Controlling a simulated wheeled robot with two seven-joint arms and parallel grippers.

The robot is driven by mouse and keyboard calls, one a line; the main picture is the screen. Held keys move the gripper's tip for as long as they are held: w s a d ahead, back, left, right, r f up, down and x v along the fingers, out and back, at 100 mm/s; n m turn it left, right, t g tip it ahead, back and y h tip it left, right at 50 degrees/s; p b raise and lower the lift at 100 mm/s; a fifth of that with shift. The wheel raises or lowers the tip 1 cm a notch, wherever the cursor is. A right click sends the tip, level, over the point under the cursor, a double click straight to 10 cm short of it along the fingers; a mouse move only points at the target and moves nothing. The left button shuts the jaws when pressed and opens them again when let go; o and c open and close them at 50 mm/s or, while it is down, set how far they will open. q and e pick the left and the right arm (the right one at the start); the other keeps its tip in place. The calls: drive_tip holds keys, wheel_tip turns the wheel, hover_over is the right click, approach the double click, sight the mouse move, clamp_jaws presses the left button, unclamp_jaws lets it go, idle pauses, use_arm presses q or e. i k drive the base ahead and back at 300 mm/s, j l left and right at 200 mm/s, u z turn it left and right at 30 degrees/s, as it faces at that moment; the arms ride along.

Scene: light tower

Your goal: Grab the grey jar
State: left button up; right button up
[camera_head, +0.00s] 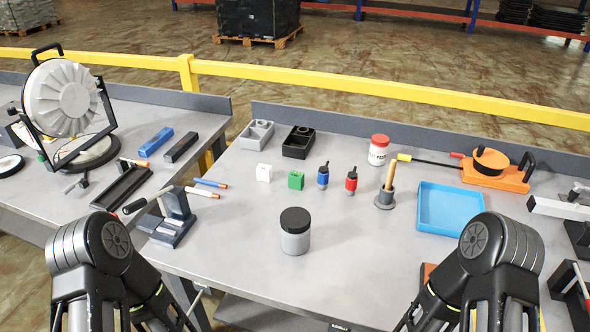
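The grey jar (295,240) stands upright on the grey table near its front edge, at the middle of the head view. It has a grey body and a wide black lid (295,219). Nothing touches it. My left arm shows at the lower left and my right arm at the lower right, both well apart from the jar. The fingertips of both grippers are out of the picture, so their state is hidden.
A blue tray (450,208) lies right. A dark grey holder (170,220) stands left. Table around the jar is clear.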

sight(293, 243)
drive_tip(key=k, duration=0.65)
drive_tip(key=z, duration=3.05)
drive_tip(key=k+j, duration=1.85)
drive_tip(key=k, duration=0.05)
